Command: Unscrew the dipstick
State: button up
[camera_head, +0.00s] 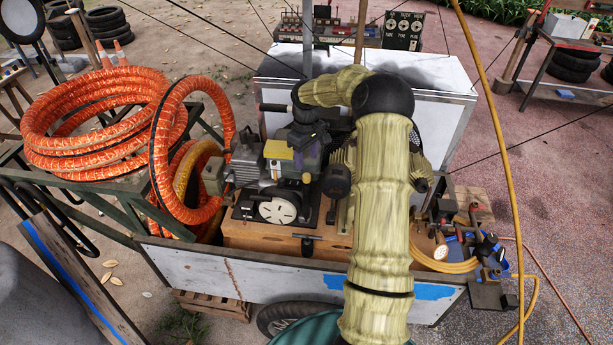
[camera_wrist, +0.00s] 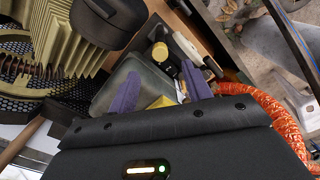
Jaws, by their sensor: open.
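My arm reaches over the cart from the front, and my gripper (camera_head: 308,148) is low over the compressor machinery (camera_head: 246,158). In the wrist view my gripper (camera_wrist: 160,74) shows two purple fingers spread apart, with nothing clamped between them. A dark grey housing (camera_wrist: 145,77) lies below and between the fingers, with a yellow part (camera_wrist: 162,102) near their bases. In the head view my wrist hides part of this area.
Orange ribbed hose (camera_head: 95,125) is coiled at the left of the cart. A white box (camera_head: 440,110) stands behind the machinery. A finned tan cylinder (camera_wrist: 70,45) and black mesh guard (camera_wrist: 15,85) are close to the left finger. A yellow hose (camera_head: 445,265) lies at right.

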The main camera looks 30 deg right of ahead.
aim_at(306, 175)
notch_tip(306, 175, down, 10)
jog(key=p, duration=0.2)
jog(key=shift+p, duration=0.4)
jog(key=shift+c, duration=0.2)
jog(key=c, duration=1)
jog(key=shift+n+p, duration=0.3)
jog(key=shift+n, duration=1.1)
jog(key=shift+n, duration=0.7)
jog(key=shift+n+p, duration=0.3)
jog(key=shift+n, duration=0.4)
